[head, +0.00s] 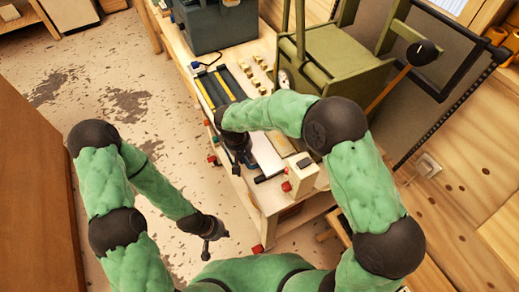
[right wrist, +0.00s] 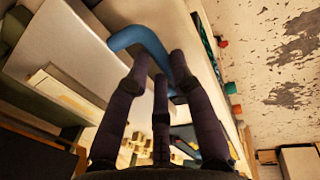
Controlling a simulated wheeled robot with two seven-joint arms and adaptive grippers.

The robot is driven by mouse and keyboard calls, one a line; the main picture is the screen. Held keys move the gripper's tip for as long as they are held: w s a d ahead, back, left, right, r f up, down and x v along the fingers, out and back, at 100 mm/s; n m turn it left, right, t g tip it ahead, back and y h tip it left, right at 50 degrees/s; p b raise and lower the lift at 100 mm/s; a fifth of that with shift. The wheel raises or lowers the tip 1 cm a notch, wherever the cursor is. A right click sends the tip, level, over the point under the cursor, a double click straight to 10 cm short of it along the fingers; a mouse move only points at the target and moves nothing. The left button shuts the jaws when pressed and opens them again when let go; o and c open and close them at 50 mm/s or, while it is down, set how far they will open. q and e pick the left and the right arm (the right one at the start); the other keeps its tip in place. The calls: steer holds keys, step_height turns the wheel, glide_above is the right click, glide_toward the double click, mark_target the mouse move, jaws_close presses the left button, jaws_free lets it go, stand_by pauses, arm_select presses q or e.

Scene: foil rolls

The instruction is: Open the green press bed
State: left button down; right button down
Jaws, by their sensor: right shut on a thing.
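My right gripper (head: 240,160) is low over the workbench, beside a white flat panel (head: 268,153). In the right wrist view its dark fingers (right wrist: 160,85) are around a curved blue handle (right wrist: 143,38), shut on it. The handle's far end is hidden behind the fingers. An olive-green machine (head: 335,48) with a black-knobbed lever (head: 422,53) stands at the back right of the bench; I cannot tell whether it is the press named. My left gripper (head: 215,243) hangs over the floor in front of the bench, with its fingertips apart and nothing between them.
A tray with black and yellow rails (head: 213,88) and several small wooden blocks (head: 256,80) lie on the bench. A dark box (head: 215,25) stands behind them. A pale block with red knobs (head: 300,172) is at the near right corner. The floor (head: 110,75) at left is open.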

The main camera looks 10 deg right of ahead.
steer(key=shift+s+a, duration=0.25)
steer(key=shift+a, duration=0.35)
steer(key=shift+s+a, duration=0.25)
steer(key=shift+a, duration=0.4)
steer(key=shift+s+a, duration=0.25)
steer(key=shift+a, duration=0.35)
steer(key=c, duration=1.4)
jaws_free()
steer(key=shift+o, duration=0.2)
steer(key=shift+r, duration=0.1)
step_height(320, 180, up, 12)
steer(key=a, duration=0.2)
steer(key=shift+s+f, duration=0.2)
steer(key=shift+s, duration=0.2)
